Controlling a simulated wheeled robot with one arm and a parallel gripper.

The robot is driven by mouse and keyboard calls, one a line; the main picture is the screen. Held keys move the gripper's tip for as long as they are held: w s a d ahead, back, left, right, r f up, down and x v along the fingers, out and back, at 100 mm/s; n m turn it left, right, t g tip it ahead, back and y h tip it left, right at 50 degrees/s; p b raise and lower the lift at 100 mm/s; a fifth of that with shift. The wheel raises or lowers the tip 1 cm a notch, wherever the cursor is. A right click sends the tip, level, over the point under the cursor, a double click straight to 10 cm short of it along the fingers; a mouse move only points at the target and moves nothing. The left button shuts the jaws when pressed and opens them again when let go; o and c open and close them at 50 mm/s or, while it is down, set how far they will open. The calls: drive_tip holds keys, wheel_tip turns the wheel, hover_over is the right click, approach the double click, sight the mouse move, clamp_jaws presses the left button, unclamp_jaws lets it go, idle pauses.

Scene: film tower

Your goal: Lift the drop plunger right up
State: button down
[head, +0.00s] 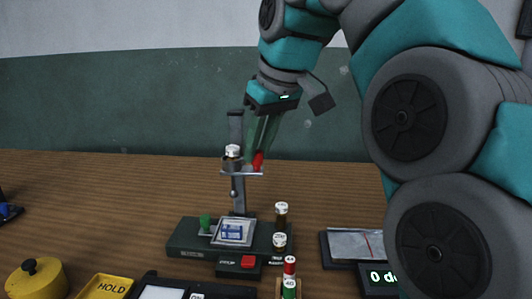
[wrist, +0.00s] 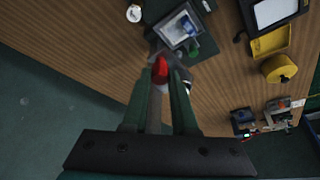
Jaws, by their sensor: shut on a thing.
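The film tower has a dark green base (head: 185,240) and an upright grey post (head: 238,200) with a bracket partway up. My gripper (head: 259,154) points down at the right end of the bracket. Its long green fingers are shut on a red knob (head: 257,163), which looks like the drop plunger's top. In the wrist view the red knob (wrist: 160,69) sits between my fingertips (wrist: 161,80). The fingers hide its sides, and I cannot tell how far it is raised.
A blue-marked square piece (head: 233,232) lies on the base, beside a green knob (head: 205,222) and a red button (head: 249,262). White-capped vials (head: 281,215) stand at the right. A yellow HOLD tray (head: 108,286) and yellow weight (head: 36,279) are front left.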

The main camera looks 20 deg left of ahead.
drive_tip(key=c, duration=0.7)
unclamp_jaws()
drive_tip(key=shift+s+r, duration=0.1)
